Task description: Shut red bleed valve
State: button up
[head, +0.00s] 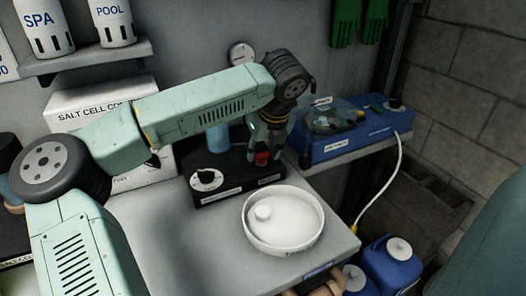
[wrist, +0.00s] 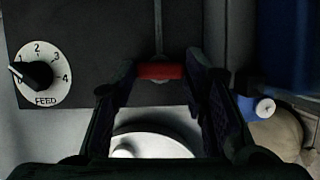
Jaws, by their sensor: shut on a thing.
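The red bleed valve (wrist: 160,72) shows as a small red bar between my fingers in the wrist view. The handle lies crosswise in the wrist view. Its stem is mostly hidden, so I cannot tell how far the valve is turned.
A feed dial (wrist: 38,73) is on the black unit, left of the valve. A white round tub (head: 284,220) stands on the bench just in front. A blue unit (head: 350,130) is on the right with a white cable. Blue jugs (head: 390,262) stand below.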

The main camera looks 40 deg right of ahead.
jog(key=m+b, duration=0.1)
jog(key=m+h+b, duration=0.1)
jog(key=m+b, duration=0.1)
jog(key=b, duration=0.1)
jog(key=shift+w+a+f, duration=0.1)
jog(key=shift+a+f, duration=0.1)
jog(key=shift+f, duration=0.05)
jog(key=m+b, duration=0.1)
jog(key=m, duration=0.1)
jog(key=m+g+h, duration=0.1)
jog(key=m, duration=0.2)
jog(key=shift+w+a+r+g+h+b, duration=0.1)
jog(key=shift+r+g+h+b, duration=0.1)
jog(key=shift+g+h+b, duration=0.15)
jog(key=m+g, duration=0.1)
jog(key=m, duration=0.1)
jog(key=m+g+p, duration=0.1)
jog(key=m, duration=0.2)
jog(key=shift+w+r+h, duration=0.15)
jog(key=shift+w+h, duration=0.05)
jog(key=shift+h, duration=0.15)
jog(key=shift+w+m+g+p, duration=0.15)
jog(key=shift+m+g+p, duration=0.7)
jog(key=shift+m, duration=1.25)
jog(key=o, duration=1.2)
jog(key=shift+c, duration=0.2)
jog(key=v, duration=1.1)
jog(key=shift+r, duration=0.4)
